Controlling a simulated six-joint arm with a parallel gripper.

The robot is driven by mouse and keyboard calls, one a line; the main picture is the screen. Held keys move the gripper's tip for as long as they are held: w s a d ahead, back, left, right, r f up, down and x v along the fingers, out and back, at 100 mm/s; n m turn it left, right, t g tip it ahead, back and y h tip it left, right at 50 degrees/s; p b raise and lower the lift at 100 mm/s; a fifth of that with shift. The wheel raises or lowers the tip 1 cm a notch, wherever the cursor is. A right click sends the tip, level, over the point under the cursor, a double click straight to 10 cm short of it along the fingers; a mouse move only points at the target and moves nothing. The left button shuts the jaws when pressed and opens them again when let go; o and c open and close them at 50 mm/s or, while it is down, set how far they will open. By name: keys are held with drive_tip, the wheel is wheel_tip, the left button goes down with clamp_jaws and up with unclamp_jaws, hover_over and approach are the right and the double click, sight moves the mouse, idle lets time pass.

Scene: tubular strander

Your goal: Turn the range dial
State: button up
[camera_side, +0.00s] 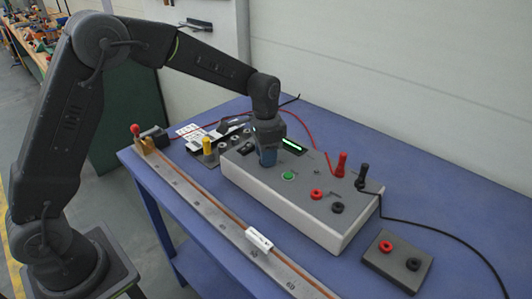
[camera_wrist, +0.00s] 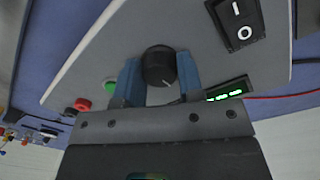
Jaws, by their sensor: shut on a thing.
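The range dial (camera_wrist: 158,66) is a black round knob with a pale pointer line, on the top panel of the light grey meter box (camera_side: 305,207). In the wrist view it sits between the two blue fingers of my gripper (camera_wrist: 159,78), one on each side. In the side view my gripper (camera_side: 267,157) points down at the box, and its blue fingers hide the dial. The jaws are shut on the dial. A lit green display (camera_side: 293,145) lies beside the dial. The pointer's scale cannot be read.
A black rocker switch (camera_wrist: 236,22) and a green button (camera_side: 288,175) are on the same panel. Red (camera_side: 340,164) and black (camera_side: 363,176) plugs with cables stand up from the box. A long metal rail (camera_side: 205,208) runs along the table's front. A small terminal box (camera_side: 396,266) sits right.

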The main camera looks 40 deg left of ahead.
drive_tip(key=n, duration=0.3)
drive_tip(key=shift+n, duration=2.4)
drive_tip(key=shift+d, duration=0.1)
drive_tip(key=o, duration=0.9)
drive_tip(key=shift+s+a+r, duration=0.1)
drive_tip(key=shift+a+r, duration=0.1)
drive_tip(key=shift+r, duration=3.3)
drive_tip(key=shift+a+r, duration=0.15)
drive_tip(key=shift+r, duration=3.3)
